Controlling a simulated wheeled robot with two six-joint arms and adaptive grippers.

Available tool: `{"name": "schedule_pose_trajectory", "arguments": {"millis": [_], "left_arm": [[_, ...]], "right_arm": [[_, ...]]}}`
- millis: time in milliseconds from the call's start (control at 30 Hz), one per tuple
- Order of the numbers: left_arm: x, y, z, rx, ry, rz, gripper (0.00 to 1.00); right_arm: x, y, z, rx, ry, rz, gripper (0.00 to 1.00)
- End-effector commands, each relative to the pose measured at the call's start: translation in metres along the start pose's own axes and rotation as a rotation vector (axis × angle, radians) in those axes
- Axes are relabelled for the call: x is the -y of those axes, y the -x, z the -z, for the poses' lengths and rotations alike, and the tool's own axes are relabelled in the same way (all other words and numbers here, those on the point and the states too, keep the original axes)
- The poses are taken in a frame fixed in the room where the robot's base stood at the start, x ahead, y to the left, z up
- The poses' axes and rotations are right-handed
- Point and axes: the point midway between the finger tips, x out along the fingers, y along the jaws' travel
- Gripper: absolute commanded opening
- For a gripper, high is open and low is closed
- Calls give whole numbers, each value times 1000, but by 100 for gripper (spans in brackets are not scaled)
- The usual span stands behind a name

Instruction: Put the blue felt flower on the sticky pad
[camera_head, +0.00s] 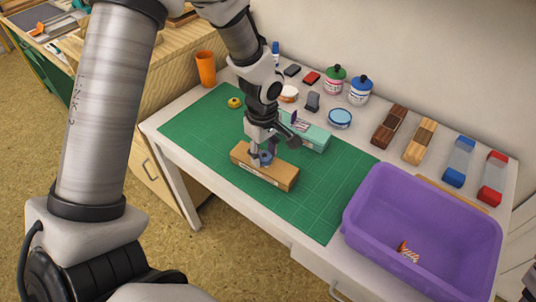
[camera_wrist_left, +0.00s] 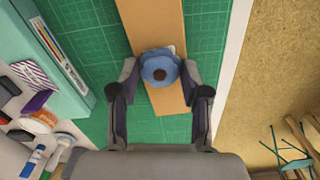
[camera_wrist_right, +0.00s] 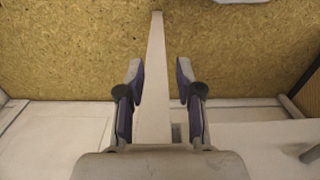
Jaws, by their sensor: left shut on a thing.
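The blue felt flower (camera_wrist_left: 160,68) has a dark centre and sits between the fingers of my left gripper (camera_wrist_left: 159,72), which is shut on it. In the head view, the flower (camera_head: 266,157) and my left gripper (camera_head: 262,159) are over a long tan block (camera_head: 275,176) on the green mat. A small white edge (camera_wrist_left: 171,48) shows beside the flower; I cannot tell whether it is the sticky pad. I cannot tell if the flower touches the block. My right gripper (camera_wrist_right: 158,85) is open and empty in the right wrist view.
A teal box (camera_head: 312,137) lies behind the block on the green cutting mat (camera_head: 310,205). A purple bin (camera_head: 375,215) stands at the right. Ink bottles, stamps and an orange cup (camera_head: 205,68) line the back. The mat's front right is clear.

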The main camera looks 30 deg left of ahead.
Motion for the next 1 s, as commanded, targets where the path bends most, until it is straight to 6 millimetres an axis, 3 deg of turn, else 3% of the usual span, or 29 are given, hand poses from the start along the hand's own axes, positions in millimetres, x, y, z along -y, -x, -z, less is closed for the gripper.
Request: {"name": "schedule_pose_trajectory", "arguments": {"millis": [267, 300, 367, 767, 867, 1000], "left_arm": [[0, -3, 0, 0, 0, 1, 32], [0, -3, 0, 0, 0, 0, 49], [0, -2, 0, 0, 0, 0, 71], [-1, 7, 0, 0, 0, -1, 71], [-1, 22, 0, -1, 2, -4, 71], [-2, 59, 0, -1, 1, -7, 71]], "right_arm": [[0, -1, 0, -1, 0, 0, 35], [0, -1, 0, -1, 0, 0, 35], [0, 0, 0, -1, 0, 0, 35], [0, 6, 0, -1, 0, 0, 35], [0, 5, 0, -1, 0, 0, 35], [0, 8, 0, -1, 0, 0, 35]]}}
